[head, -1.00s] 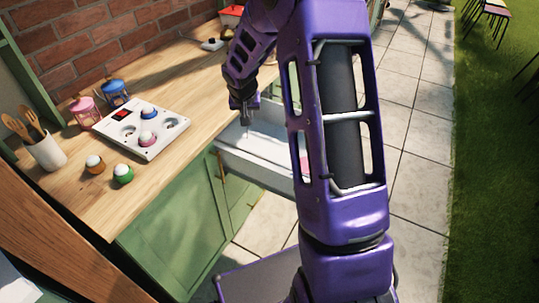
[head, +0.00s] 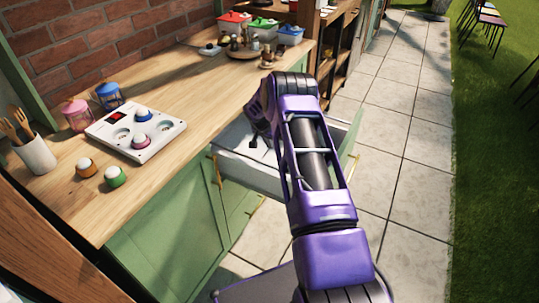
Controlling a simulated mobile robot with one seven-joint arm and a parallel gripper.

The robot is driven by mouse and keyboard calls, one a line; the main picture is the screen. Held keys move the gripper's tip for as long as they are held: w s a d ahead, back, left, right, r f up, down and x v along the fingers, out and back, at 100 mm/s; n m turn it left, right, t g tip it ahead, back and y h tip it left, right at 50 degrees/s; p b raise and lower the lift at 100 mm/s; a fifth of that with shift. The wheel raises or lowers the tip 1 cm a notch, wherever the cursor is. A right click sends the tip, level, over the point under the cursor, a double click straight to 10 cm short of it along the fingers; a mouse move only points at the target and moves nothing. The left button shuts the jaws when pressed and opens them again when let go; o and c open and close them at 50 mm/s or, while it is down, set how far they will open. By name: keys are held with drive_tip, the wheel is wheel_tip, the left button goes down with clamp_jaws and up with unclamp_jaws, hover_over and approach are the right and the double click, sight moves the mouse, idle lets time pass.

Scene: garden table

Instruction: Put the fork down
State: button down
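No fork can be made out in the head view. My gripper (head: 254,141) is low at the open drawer below the worktop, mostly hidden by my purple arm. Only a small dark part of it shows, and I cannot tell whether its fingers are open or shut, or whether they hold anything. The open drawer (head: 238,172) is pale inside, and my arm covers its middle.
On the wooden worktop (head: 190,85) stand a white panel with knobs (head: 160,146), a utensil cup (head: 36,156), pink (head: 78,117) and blue (head: 109,97) jars, and two round shakers. Lidded pots (head: 262,27) stand at the back. Paving lies to the right.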

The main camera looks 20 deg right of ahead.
sight(269, 159)
drive_tip(key=shift+f, duration=2.35)
drive_tip(key=shift+f+b, duration=0.25)
drive_tip(key=shift+b, duration=0.3)
drive_tip(key=c, duration=1.1)
unclamp_jaws()
drive_tip(key=shift+r, duration=0.1)
drive_tip(key=shift+o, duration=0.2)
drive_tip(key=shift+r, duration=0.1)
drive_tip(key=shift+r+p, duration=0.25)
drive_tip(key=shift+p, duration=0.25)
drive_tip(key=p+v, duration=0.1)
drive_tip(key=v, duration=1)
drive_tip(key=shift+s+a+r, duration=0.1)
drive_tip(key=shift+s+r, duration=0.05)
drive_tip(key=shift+r, duration=0.15)
